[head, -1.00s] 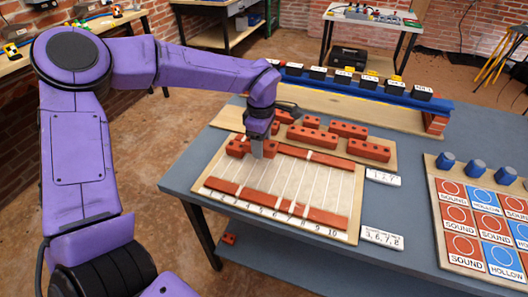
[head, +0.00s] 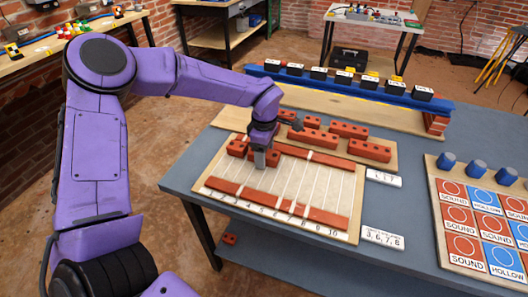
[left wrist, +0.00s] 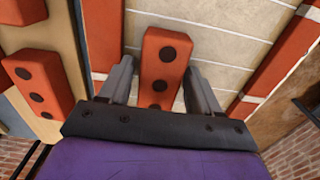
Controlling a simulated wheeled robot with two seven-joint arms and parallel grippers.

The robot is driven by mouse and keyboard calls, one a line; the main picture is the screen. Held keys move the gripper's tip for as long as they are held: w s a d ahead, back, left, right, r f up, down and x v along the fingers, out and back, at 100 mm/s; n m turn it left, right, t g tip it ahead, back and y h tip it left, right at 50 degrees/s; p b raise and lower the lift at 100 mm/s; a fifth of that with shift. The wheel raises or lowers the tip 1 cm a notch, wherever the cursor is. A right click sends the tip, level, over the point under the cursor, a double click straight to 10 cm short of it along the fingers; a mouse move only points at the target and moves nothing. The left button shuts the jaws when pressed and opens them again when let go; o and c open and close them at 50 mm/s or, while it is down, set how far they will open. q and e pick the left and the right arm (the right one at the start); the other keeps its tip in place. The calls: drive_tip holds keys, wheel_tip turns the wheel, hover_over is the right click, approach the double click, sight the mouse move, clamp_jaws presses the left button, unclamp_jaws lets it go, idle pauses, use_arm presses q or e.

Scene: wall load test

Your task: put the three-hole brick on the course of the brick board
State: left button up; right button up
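The three-hole brick (left wrist: 163,65), red with dark holes, lies between the fingers of my left gripper (left wrist: 160,75) in the left wrist view. The fingers stand one on each side, with what look like narrow gaps, so the gripper looks open. In the head view the brick (head: 237,149) shows beside and behind my left gripper (head: 261,164), which covers part of it. It is at the left end of the brick board (head: 345,201), by the back red course (head: 325,159). A front red course (head: 280,205) runs along the numbers. My right gripper is out of view.
Several spare red bricks, one of them at the right (head: 369,150), lie on a wooden tray behind the board. A blue rail (head: 385,97) with black boxes stands behind them. White cards (head: 382,237) lie right of the board, then a SOUND/HOLLOW panel (head: 464,252).

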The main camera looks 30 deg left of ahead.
use_arm(q)
drive_tip(key=shift+r, duration=0.1)
wheel_tip(320, 180, up, 12)
drive_tip(key=shift+p, duration=0.35)
